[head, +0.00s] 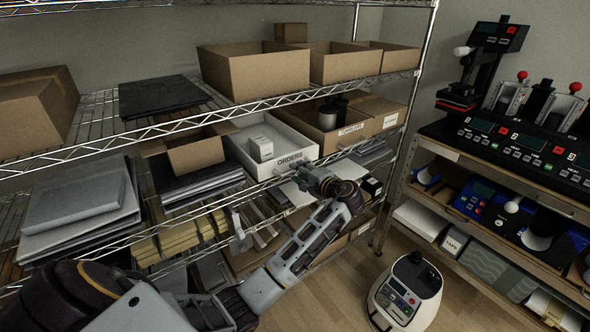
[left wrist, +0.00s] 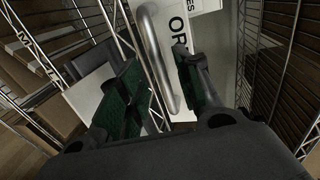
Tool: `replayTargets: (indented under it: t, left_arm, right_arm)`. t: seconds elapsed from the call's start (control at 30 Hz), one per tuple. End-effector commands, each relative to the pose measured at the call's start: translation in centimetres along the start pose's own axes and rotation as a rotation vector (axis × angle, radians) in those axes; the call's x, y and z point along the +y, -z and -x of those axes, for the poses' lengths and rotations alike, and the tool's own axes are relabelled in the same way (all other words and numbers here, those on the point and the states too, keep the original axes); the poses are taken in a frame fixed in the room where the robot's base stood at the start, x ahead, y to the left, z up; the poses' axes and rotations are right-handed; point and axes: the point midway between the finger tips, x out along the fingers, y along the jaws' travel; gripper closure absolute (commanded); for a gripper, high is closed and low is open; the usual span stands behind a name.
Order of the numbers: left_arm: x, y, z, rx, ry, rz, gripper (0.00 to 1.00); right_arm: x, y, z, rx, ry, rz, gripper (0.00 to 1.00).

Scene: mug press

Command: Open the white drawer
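The white drawer (head: 238,155) is a box labelled ORDERS on the middle wire shelf and holds a small white box (head: 261,148). Its labelled front also shows in the left wrist view (left wrist: 205,5). My left gripper (head: 303,179) is at the drawer front in the head view and partly covers it. In the left wrist view, my left gripper's dark green-padded fingers (left wrist: 160,88) are spread apart. The grey bar handle (left wrist: 158,60) of the drawer lies between them, with gaps visible on both sides. My right gripper is not seen.
A cardboard bin (head: 345,128) with dark cylinders stands right of the drawer. An open carton (head: 195,153) on dark slabs stands left of it. Cardboard boxes (head: 255,75) fill the shelf above. A white round machine (head: 405,292) stands on the floor before the right bench.

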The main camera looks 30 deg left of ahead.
Motion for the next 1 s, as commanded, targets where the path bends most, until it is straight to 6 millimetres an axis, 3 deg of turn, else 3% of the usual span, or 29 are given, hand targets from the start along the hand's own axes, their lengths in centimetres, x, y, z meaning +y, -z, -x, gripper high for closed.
replayTargets:
  t: [0.3,0.67,0.93,1.0]
  left_arm:
    - [0.0,0.0,-2.9,0.000,0.000,-0.001,0.66]
    - [0.0,0.0,-3.3,0.000,0.000,0.000,0.66]
    - [0.0,0.0,-3.2,0.000,0.000,0.000,0.97]
    - [0.0,0.0,-3.2,0.000,-0.001,0.000,1.00]
  right_arm:
    - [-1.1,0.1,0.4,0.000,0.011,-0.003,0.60]
    - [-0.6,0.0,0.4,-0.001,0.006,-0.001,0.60]
    - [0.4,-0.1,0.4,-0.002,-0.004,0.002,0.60]
    - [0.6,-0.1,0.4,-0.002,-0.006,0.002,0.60]
